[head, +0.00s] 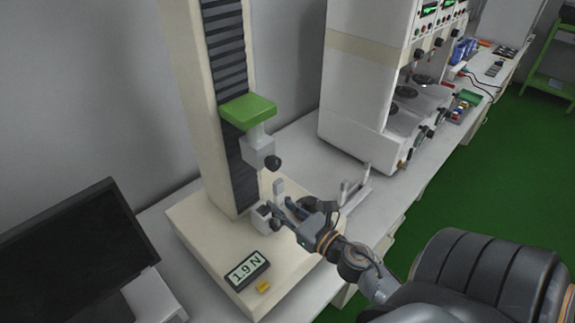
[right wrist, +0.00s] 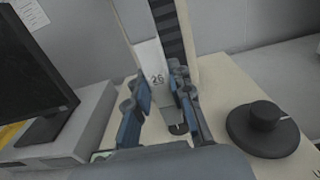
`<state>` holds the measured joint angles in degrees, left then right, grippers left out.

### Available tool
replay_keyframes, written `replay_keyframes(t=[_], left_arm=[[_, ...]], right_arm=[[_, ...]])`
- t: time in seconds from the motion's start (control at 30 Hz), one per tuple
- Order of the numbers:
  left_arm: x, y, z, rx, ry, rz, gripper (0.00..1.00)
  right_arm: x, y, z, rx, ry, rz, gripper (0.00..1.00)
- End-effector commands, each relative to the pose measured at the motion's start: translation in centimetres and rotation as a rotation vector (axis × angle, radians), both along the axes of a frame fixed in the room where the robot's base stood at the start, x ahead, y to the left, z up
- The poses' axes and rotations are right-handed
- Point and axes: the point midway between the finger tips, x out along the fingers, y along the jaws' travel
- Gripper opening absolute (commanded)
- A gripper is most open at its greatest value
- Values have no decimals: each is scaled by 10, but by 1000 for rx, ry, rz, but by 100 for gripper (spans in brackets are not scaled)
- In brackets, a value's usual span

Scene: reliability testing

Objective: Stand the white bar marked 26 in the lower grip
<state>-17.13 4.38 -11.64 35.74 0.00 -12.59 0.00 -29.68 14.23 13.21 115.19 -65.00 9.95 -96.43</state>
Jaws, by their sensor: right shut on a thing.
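The white bar marked 26 (right wrist: 156,72) stands roughly upright between the blue fingers of my right gripper (right wrist: 165,108), which is shut on it. In the head view the bar (head: 278,187) shows as a small pale piece above the lower grip (head: 262,216), with my right gripper (head: 285,208) beside it. The lower grip is a grey block with a black knob on the machine's base. The bar's lower end is hidden, so I cannot tell whether it is inside the grip. My left gripper is not in view.
The upper grip (head: 259,152) hangs from the green crosshead (head: 248,109) above. A display (head: 247,270) reading 1.9 N and a small yellow block (head: 263,287) are at the base's front. A black round object (right wrist: 265,128) stands right of the gripper. A monitor (head: 75,255) is at left.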

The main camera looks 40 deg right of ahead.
Motion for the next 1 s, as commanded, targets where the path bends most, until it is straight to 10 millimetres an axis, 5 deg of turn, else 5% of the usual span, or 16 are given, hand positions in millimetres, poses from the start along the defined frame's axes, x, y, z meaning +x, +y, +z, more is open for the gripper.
replay_keyframes(t=[1.0], left_arm=[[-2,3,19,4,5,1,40]], right_arm=[[69,5,-2,-2,0,0,0]])
